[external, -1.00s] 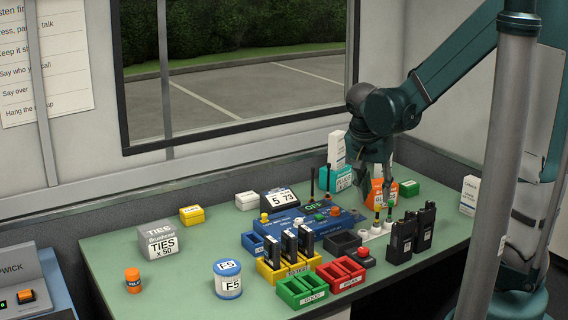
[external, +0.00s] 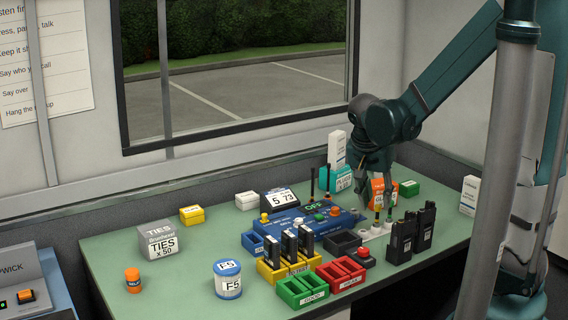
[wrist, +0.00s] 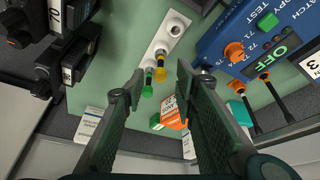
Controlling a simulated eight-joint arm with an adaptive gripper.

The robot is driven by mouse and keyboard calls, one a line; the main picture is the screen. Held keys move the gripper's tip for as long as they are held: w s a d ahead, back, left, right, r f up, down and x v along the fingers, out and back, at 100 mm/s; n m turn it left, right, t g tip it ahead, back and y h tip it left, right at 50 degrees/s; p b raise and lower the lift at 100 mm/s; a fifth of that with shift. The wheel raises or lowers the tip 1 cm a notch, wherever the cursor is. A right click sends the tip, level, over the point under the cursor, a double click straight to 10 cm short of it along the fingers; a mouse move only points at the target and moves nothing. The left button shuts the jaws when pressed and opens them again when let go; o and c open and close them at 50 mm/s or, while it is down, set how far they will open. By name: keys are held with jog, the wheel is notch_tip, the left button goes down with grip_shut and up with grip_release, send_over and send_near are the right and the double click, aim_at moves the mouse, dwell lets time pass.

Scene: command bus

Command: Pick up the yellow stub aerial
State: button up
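My gripper (wrist: 160,77) is open, with one finger on each side in the wrist view. The yellow aerial lies between the fingertips in that picture, and neither finger clearly touches it. In the external view my gripper (external: 376,192) points down above the white strip (external: 372,233). The fingers partly hide the aerials there.
Black handheld radios (external: 410,235) stand close to the strip at the front right. A blue tester (external: 318,221) with upright black aerials is on the other side. An orange-and-white box (external: 378,188) is behind my gripper. The table's left part has free room.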

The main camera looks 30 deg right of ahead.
aim_at(378, 206)
jog(key=shift+b+x, duration=0.9)
jog(key=shift+x, duration=1.5)
jog(key=c, duration=0.9)
